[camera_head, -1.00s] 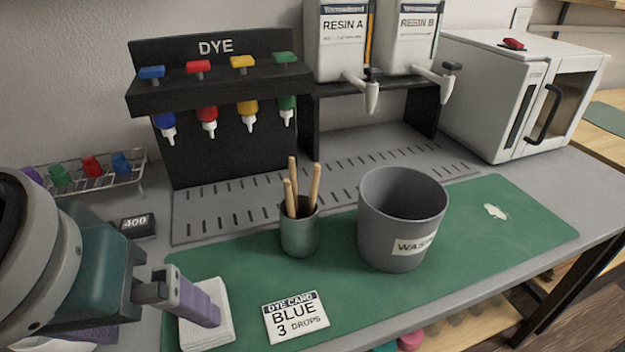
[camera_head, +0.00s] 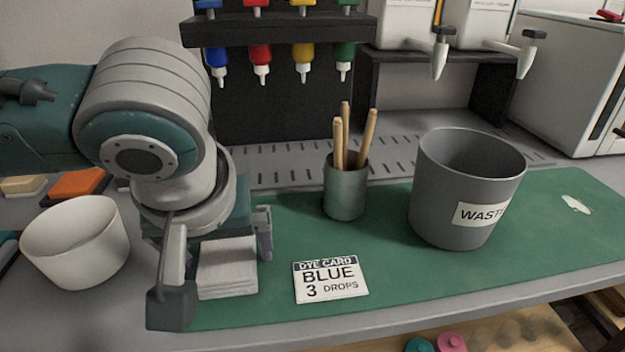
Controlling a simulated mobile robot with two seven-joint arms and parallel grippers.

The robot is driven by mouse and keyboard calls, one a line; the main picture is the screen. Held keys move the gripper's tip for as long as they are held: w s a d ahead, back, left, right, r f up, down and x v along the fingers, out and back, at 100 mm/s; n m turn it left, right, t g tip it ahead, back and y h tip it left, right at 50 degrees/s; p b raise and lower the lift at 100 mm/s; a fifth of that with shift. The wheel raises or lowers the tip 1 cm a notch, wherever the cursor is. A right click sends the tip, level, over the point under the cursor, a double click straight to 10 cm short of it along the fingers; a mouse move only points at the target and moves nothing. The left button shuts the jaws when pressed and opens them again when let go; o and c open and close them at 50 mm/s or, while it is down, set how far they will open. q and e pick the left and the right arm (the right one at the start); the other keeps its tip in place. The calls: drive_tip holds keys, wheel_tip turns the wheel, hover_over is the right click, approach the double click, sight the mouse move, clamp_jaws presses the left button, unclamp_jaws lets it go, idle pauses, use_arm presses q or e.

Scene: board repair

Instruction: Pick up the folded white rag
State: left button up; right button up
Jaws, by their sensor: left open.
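The folded white rag (camera_head: 227,268) lies on the left end of the green mat (camera_head: 400,275), left of the dye card. My left gripper (camera_head: 218,265) is open just above the rag. One finger is at the rag's left side and the other at its right side. The arm hides the rag's far edge, and I cannot tell whether the fingers touch it. My right gripper is not in view.
A dye card (camera_head: 330,281) lies right of the rag. A cup of wooden sticks (camera_head: 344,190) and a grey waste bin (camera_head: 463,190) stand behind it. A white bowl (camera_head: 76,241) is left of my gripper. Dye bottles (camera_head: 260,62) hang at the back.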

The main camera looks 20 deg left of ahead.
sight(226, 258)
use_arm(q)
drive_tip(key=shift+w+f, duration=0.1)
drive_tip(key=shift+f, duration=0.2)
drive_tip(key=shift+c, duration=0.4)
drive_tip(key=c, duration=1.1)
wheel_tip(226, 258, up, 20)
drive_tip(key=p, duration=0.7)
